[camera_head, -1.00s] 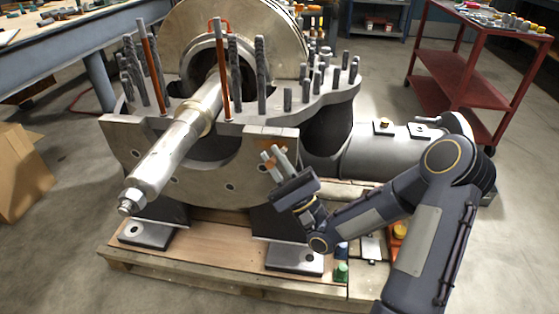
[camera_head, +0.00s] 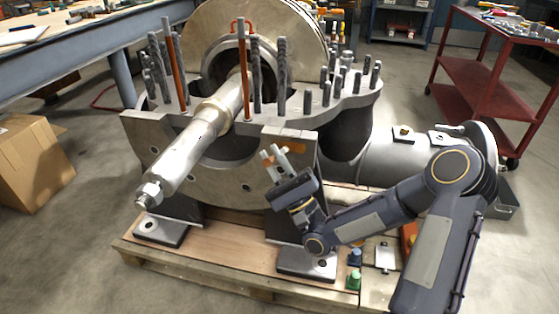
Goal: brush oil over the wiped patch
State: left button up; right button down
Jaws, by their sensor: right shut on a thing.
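The split casing (camera_head: 215,182) stands open on a wooden pallet, its flat upper flange (camera_head: 275,130) facing up and a shaft (camera_head: 195,145) lying through it. My right gripper (camera_head: 274,157) is in front of the casing's near right face, just below the flange edge. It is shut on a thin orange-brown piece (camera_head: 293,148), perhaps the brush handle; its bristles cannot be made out. I cannot tell whether it touches the casing. I cannot pick out the wiped patch or any oil on the flange. My left gripper is out of view.
Upright studs (camera_head: 255,75) and two orange-brown rods (camera_head: 175,65) rise from the flange. A blue-topped jar (camera_head: 355,257) and a green one (camera_head: 354,280) stand on the pallet (camera_head: 190,266). A cardboard box (camera_head: 32,163) is left, a red cart (camera_head: 480,68) right.

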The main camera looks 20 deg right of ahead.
jog(key=shift+w+a+r, duration=0.1)
jog(key=shift+a+r, duration=0.05)
jog(key=shift+r, duration=0.4)
jog(key=s+d, duration=0.3)
jog(key=d, duration=0.2)
jog(key=shift+s+d+p, duration=0.25)
jog(key=shift+s+p, duration=0.05)
dwell(2.5)
jog(key=s+a, duration=0.4)
jog(key=s, duration=0.1)
jog(key=shift+s, duration=0.4)
dwell(0.7)
